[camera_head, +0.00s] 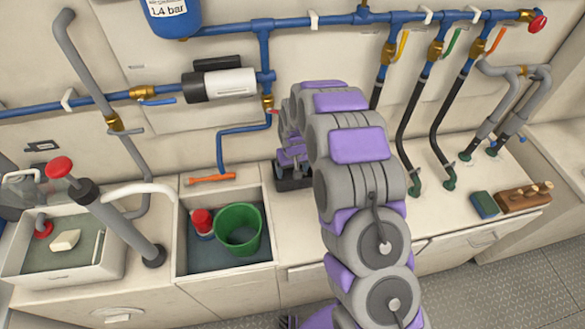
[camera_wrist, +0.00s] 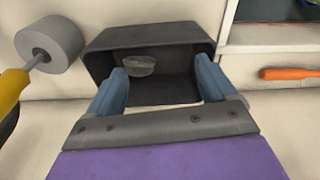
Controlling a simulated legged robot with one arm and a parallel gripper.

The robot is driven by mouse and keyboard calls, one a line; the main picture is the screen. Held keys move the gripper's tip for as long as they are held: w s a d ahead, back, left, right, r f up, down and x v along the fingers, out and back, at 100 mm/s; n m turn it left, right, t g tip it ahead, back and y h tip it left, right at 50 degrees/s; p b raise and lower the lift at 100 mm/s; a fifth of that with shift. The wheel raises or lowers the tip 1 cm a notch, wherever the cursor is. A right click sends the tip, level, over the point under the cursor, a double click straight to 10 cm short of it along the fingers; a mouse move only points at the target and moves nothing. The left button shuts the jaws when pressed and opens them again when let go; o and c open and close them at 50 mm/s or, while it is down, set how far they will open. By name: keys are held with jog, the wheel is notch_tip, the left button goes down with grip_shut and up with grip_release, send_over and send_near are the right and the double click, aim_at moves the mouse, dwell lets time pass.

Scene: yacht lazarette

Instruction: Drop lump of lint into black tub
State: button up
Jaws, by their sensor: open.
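The black tub (camera_wrist: 165,38) lies ahead of my gripper in the wrist view, its open mouth facing me. A small grey lump, which looks like the lump of lint (camera_wrist: 138,66), shows within the tub's outline, towards its left side. I cannot tell whether it rests on the tub's floor or is above it. My gripper (camera_wrist: 162,80) is open, with its two blue fingers apart at the tub's near side and nothing between them. In the head view the dark tub (camera_head: 291,184) shows partly, on the counter beside my arm, which hides the rest.
An orange-handled tool (camera_wrist: 290,73) lies on the counter near a recessed basin, which holds a green bucket (camera_head: 239,229) and a red-capped container (camera_head: 202,222) in the head view. A grey cylinder (camera_wrist: 50,43) with a yellow handle is left of the tub. Blue pipes (camera_head: 325,22) run along the wall.

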notch_tip(320, 180, up, 13)
jog(key=s+d+p, duration=0.1)
jog(key=d+p, duration=0.1)
jog(key=s+d+r+m, duration=0.1)
jog(key=s+d+r, duration=0.3)
jog(key=s+r, duration=0.55)
jog(key=s+d+r+m+g, duration=0.1)
jog(key=s+d+r, duration=0.1)
jog(key=s, duration=0.9)
jog(key=s+d+r+m+g, duration=0.1)
jog(key=s+d, duration=0.3)
jog(key=s, duration=0.6)
jog(key=s+d+r+g, duration=0.1)
jog(key=s+d+r, duration=0.2)
jog(key=s, duration=0.8)
jog(key=shift+s+d+r+m, duration=0.35)
jog(key=shift+d+r+m, duration=0.05)
jog(key=shift+d, duration=0.1)
jog(key=shift+a, duration=0.3)
